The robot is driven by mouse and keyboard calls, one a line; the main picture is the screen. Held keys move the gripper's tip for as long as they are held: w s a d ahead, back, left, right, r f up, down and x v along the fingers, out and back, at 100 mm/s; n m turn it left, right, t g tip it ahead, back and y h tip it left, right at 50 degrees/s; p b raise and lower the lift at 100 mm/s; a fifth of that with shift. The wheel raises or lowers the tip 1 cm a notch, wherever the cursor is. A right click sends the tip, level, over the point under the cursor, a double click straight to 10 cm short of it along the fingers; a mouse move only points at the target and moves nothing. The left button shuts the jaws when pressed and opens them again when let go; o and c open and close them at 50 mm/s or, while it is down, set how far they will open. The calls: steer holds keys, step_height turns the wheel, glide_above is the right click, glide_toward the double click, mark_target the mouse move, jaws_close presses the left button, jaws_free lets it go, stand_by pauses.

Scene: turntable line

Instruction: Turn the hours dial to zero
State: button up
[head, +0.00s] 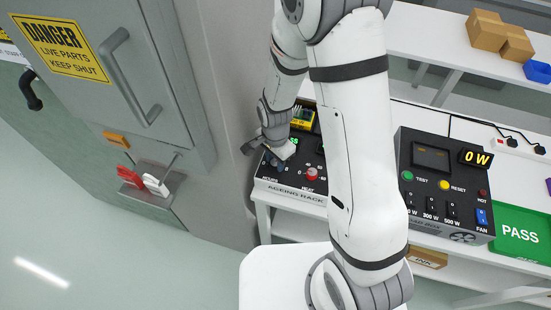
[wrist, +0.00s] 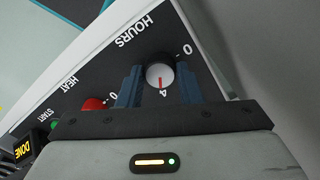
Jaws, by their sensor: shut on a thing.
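The hours dial (wrist: 158,72), a dark knob with a pale face, sits on the black panel under the HOURS label in the wrist view. Its red mark points down in the picture, toward the 4; a 0 is printed at its upper right. My gripper (wrist: 159,84) has one blue-grey finger on each side of the dial and is shut on it. In the head view my gripper (head: 279,160) is at the left part of the ageing rack (head: 290,192), and it largely hides the dial there.
The red heat dial (head: 311,174) is just right of my gripper, and it also shows in the wrist view (wrist: 95,103). A grey cabinet (head: 215,120) stands close on the left. A tester box (head: 440,210) and a green PASS tray (head: 515,250) are to the right.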

steer(key=shift+s+f+n+b, duration=0.1)
steer(key=shift+n+b, duration=0.4)
steer(key=shift+n, duration=0.1)
stand_by(0.5)
steer(key=shift+f+n+b, duration=0.1)
steer(key=shift+n+b, duration=0.6)
steer(key=shift+n, duration=0.3)
steer(key=n+b, duration=0.2)
steer(key=n, duration=0.1)
steer(key=shift+n, duration=0.3)
steer(key=n+b, duration=0.1)
steer(key=n, duration=0.2)
steer(key=shift+n+b, duration=0.3)
steer(key=shift+b, duration=0.1)
steer(key=n+b, duration=0.1)
steer(key=n, duration=0.2)
steer(key=shift+n, duration=0.3)
steer(key=n+b, duration=0.2)
steer(key=n, duration=0.3)
steer(key=shift+n+b, duration=0.65)
steer(key=shift+n, duration=1.85)
